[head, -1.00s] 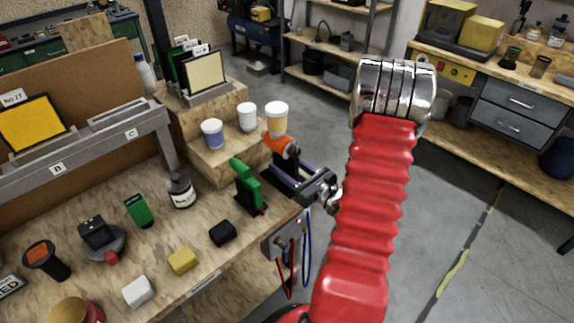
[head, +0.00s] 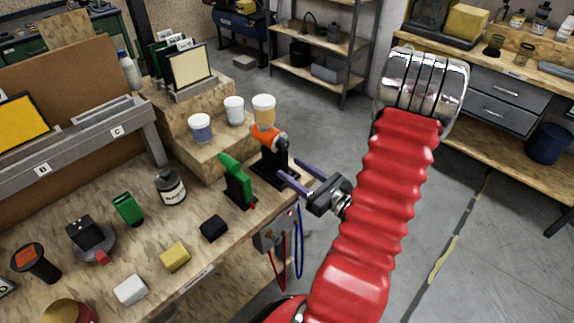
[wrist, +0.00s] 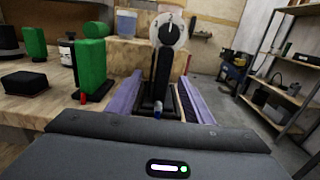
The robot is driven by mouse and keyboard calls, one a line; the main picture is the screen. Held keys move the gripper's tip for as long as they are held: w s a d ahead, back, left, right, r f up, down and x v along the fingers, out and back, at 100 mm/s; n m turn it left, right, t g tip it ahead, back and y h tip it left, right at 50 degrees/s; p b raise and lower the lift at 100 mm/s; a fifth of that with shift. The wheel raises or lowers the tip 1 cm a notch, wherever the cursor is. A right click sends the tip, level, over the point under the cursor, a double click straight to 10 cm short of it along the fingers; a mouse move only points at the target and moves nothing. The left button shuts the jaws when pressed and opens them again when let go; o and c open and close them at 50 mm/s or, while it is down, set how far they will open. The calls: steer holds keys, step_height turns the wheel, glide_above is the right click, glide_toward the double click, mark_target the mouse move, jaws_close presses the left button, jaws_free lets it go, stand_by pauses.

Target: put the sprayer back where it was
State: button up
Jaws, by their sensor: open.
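The sprayer (head: 269,138), with an orange head and black handle, stands upright on a black base at the right edge of the bench. In the wrist view its grey numbered dial (wrist: 168,30) faces me and its black handle (wrist: 161,75) shows below. My gripper (head: 288,169) is open and empty, its two purple fingers pointing at the sprayer's lower part. The fingertips appear just short of the handle, with a small gap. The wrist view also shows the open fingers (wrist: 160,82), left and right of the handle's line.
A green tool (head: 237,181) stands close left of the sprayer. Cups (head: 201,128) sit on a wooden step (head: 190,150) behind. A black block (head: 214,228) and a yellow block (head: 174,256) lie on the bench. Red and blue cables hang at its edge. Open floor lies to the right.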

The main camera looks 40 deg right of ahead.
steer(key=s, duration=0.4)
stand_by(0.9)
